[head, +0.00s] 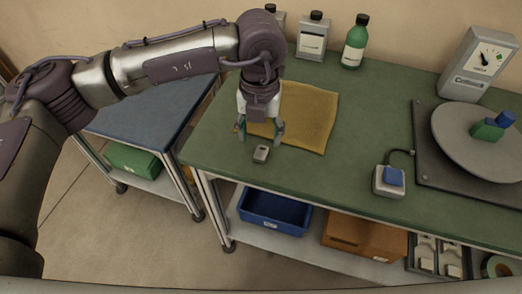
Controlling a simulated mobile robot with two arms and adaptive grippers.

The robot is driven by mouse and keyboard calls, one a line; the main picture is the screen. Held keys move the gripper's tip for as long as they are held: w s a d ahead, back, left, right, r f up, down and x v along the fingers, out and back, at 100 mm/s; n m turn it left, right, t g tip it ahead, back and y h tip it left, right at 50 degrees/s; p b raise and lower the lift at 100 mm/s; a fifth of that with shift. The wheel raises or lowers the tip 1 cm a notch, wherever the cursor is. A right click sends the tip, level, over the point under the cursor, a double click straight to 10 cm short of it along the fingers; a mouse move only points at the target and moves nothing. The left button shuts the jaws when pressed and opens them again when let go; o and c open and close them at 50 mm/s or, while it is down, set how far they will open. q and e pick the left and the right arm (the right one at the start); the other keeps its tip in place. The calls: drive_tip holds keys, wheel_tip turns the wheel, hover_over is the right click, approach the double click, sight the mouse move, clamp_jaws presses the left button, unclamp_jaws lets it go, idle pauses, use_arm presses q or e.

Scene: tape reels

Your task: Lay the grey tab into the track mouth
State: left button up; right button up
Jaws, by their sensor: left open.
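A small grey tab-like piece (261,154) lies on the green bench top near its front left edge. My left gripper (260,137) points down just behind and above it. Its two fingers are spread apart with nothing between them. I cannot make out a track mouth in this view. A grey round disc (480,146) on a dark base plate (428,150) is at the right, with a green and blue block (489,130) on it. My right gripper is not in view.
A yellow cloth (308,118) lies beside and behind the gripper. Bottles (355,45) stand along the wall. A box with a blue button (391,180) and a grey meter (478,65) are at the right. The middle of the green bench (365,130) is clear.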

sight(260, 157)
use_arm(q)
drive_tip(key=f, duration=0.2)
drive_tip(key=shift+w+f, duration=0.2)
drive_tip(key=shift+f, duration=0.1)
wheel_tip(260, 157, down, 2)
drive_tip(key=shift+p, duration=0.45)
wheel_tip(260, 157, down, 3)
drive_tip(key=shift+w+r, duration=0.1)
drive_tip(key=shift+r, duration=0.1)
drive_tip(key=shift+f+p, duration=0.3)
drive_tip(key=shift+f, duration=0.2)
drive_tip(key=c, duration=0.7)
drive_tip(key=shift+c, duration=1.1)
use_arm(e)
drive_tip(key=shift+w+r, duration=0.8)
